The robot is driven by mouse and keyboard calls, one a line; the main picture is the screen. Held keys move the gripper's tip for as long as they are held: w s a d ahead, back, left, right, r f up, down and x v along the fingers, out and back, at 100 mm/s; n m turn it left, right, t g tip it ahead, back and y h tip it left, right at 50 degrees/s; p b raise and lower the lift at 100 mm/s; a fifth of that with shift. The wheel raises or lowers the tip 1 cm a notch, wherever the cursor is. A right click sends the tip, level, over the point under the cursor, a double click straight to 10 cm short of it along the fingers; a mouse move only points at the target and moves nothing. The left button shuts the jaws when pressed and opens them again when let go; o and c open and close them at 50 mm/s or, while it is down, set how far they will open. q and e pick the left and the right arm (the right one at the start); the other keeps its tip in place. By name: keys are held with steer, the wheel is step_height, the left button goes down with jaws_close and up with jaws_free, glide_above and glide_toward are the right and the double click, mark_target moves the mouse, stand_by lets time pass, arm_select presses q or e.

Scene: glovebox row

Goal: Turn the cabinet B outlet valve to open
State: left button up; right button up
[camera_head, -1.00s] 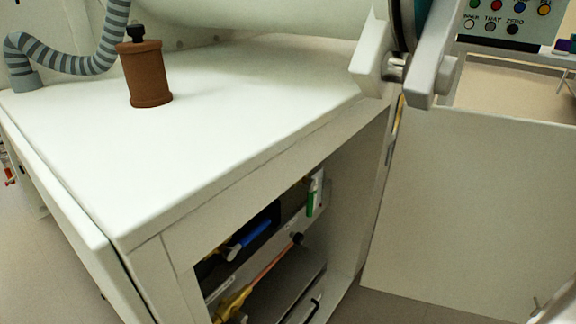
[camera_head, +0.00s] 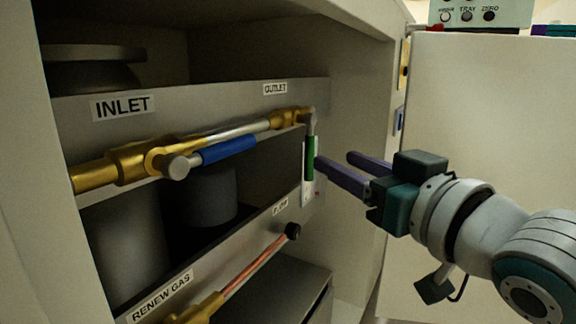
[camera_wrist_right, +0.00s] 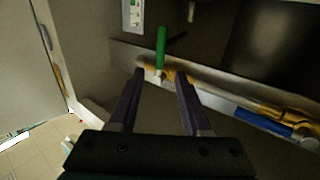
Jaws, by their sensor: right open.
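The outlet valve's green handle (camera_head: 310,157) hangs straight down below the OUTLET label (camera_head: 275,88), at the right end of the upper pipe inside the open cabinet. My right gripper (camera_head: 337,161) reaches in from the right, open and empty, its dark purple fingers pointing at the handle. One fingertip appears very close to the handle in the head view; contact cannot be told. In the right wrist view the green handle (camera_wrist_right: 160,47) lies ahead, in line with the gap between the fingers. No cabinet letter is readable. My left gripper is not in view.
A blue-handled inlet valve (camera_head: 229,150) sits on the same pipe to the left. A lower copper pipe (camera_head: 255,263) with a black knob runs beneath. The open cabinet door (camera_head: 480,130) stands behind my right arm. Dark cylinders fill the cabinet's left.

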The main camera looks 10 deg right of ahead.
mark_target(312, 149)
steer(key=b+x, duration=0.5)
steer(key=x, duration=0.3)
steer(key=shift+f, duration=0.15)
steer(key=shift+w+a+b, duration=0.2)
steer(key=shift+w+b, duration=0.15)
steer(key=shift+w, duration=0.15)
steer(key=c, duration=0.6)
jaws_close()
